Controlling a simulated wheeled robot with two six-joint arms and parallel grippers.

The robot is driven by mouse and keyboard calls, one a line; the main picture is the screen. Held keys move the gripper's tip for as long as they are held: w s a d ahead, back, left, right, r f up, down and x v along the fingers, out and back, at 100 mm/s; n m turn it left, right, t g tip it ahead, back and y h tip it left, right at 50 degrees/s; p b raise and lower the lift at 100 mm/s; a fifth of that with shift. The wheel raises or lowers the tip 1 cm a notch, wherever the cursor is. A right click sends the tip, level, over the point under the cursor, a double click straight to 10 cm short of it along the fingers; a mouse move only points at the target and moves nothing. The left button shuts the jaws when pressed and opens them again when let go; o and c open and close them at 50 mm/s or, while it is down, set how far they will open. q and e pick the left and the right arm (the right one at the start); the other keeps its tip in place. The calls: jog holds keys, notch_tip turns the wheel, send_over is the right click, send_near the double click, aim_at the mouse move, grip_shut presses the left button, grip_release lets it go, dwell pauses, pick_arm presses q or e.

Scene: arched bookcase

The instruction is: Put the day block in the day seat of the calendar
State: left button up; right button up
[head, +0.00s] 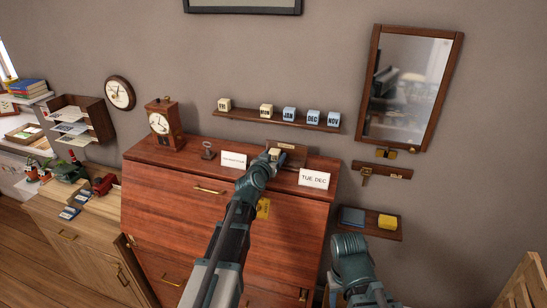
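The calendar (291,148) is a small brown wooden stand on top of the red-brown cabinet, against the wall. My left gripper (274,155) is at the left part of the calendar, with a cream block (276,152) between its fingertips. The arm hides the block's lower part and lettering, so I cannot tell whether it rests in a seat. A white card (314,179) in front reads TUE DEC. On the wall shelf stand two cream blocks (224,104) and blue month blocks (313,117). My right arm is low on the right; its fingertips are not in view.
On the cabinet top (190,148) stand a wooden clock (163,125), a small dark stand (208,150) and another white card (233,160). A mirror (412,85), a hook rail (383,170) and a low shelf (370,233) are on the wall at right.

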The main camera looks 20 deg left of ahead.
pick_arm(q)
jog(key=shift+o, duration=0.3)
jog(key=shift+r, duration=0.1)
jog(key=shift+s+r, duration=0.15)
jog(key=shift+r, duration=0.05)
jog(key=s+p, duration=0.1)
jog(key=s, duration=0.2)
jog(key=s+r, duration=0.1)
jog(key=s, duration=0.3)
jog(key=s+r+p, duration=0.1)
jog(key=s, duration=0.3)
jog(key=shift+s+a+r+p, duration=0.1)
jog(key=shift+s+a+p, duration=0.15)
jog(key=shift+p, duration=0.1)
